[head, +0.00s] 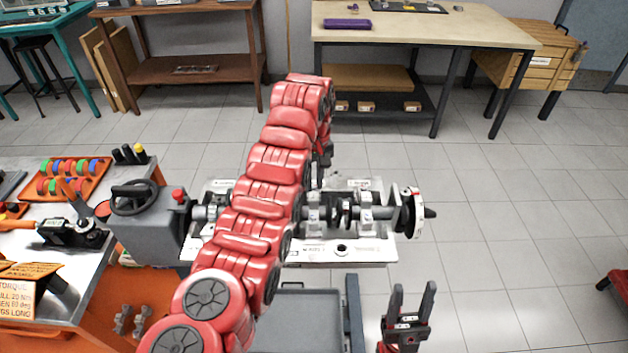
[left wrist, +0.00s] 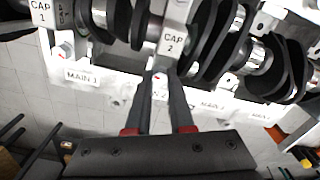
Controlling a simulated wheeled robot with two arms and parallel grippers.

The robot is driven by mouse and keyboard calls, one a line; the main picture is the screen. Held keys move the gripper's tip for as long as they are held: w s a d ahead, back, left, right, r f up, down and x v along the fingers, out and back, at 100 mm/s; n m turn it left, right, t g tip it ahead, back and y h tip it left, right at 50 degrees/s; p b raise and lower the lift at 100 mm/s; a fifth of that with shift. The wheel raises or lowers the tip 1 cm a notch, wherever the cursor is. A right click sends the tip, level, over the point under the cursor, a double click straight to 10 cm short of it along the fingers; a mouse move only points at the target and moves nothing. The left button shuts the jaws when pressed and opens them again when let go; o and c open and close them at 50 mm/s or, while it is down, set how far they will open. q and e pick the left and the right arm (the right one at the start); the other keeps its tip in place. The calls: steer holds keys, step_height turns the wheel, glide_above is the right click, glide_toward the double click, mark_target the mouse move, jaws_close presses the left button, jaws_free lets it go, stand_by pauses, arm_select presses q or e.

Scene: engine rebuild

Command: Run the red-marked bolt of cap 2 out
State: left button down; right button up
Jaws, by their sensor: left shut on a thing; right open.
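Cap 2 (left wrist: 171,42) is a light grey block with a printed label, set across the dark crankshaft (left wrist: 205,50). At its near end, a small bolt head with a red mark (left wrist: 159,77) shows between the fingertips of my left gripper (left wrist: 163,82). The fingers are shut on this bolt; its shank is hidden. In the head view my left gripper is mostly hidden behind my red arm, over the engine block (head: 342,250). My right gripper (head: 413,292) is open and empty, pointing up in front of the block, at the lower right.
Cap 1 (left wrist: 42,12) stands left of cap 2. A grey machine with a black handwheel (head: 134,197) and a red knob is left of the block. An orange tray (head: 75,180) lies on the left bench.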

arm_select(q)
steer(key=shift+s+f, duration=0.1)
steer(key=shift+f, duration=0.1)
steer(key=c, duration=0.8)
jaws_free()
steer(key=shift+r, duration=0.1)
step_height(320, 180, up, 3)
steer(key=p, duration=0.2)
steer(key=shift+p, duration=0.35)
step_height(320, 180, up, 9)
step_height(320, 180, up, 5)
steer(key=p, duration=0.6)
glide_above(314, 185)
steer(key=shift+s+r, duration=0.1)
steer(key=shift+r, duration=0.1)
steer(key=shift+s+f, duration=0.1)
